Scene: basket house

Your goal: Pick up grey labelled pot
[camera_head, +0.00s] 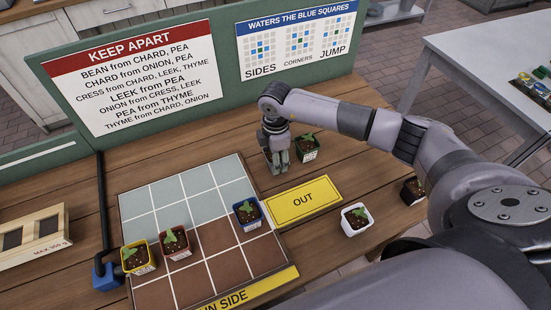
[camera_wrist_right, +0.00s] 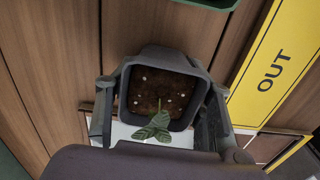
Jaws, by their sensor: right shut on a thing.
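The grey pot (camera_wrist_right: 196,82) sits between the fingers of my right gripper (camera_wrist_right: 160,106) in the right wrist view, with dark soil and a small green seedling inside. The fingers press on two opposite sides of it. In the head view my right gripper (camera_head: 278,158) points down over the wooden table, left of a green pot and behind the yellow OUT plate. The grey pot is mostly hidden by the fingers there, and I cannot tell whether it touches the table. My left gripper is not in view.
A green pot (camera_head: 309,155) stands close to my right gripper. A white pot (camera_head: 358,228) stands right of the OUT plate (camera_head: 303,202). The tiled grid (camera_head: 190,200) holds blue (camera_head: 249,224), red (camera_head: 178,254) and yellow (camera_head: 143,268) pots. A green board (camera_head: 228,60) with signs stands behind.

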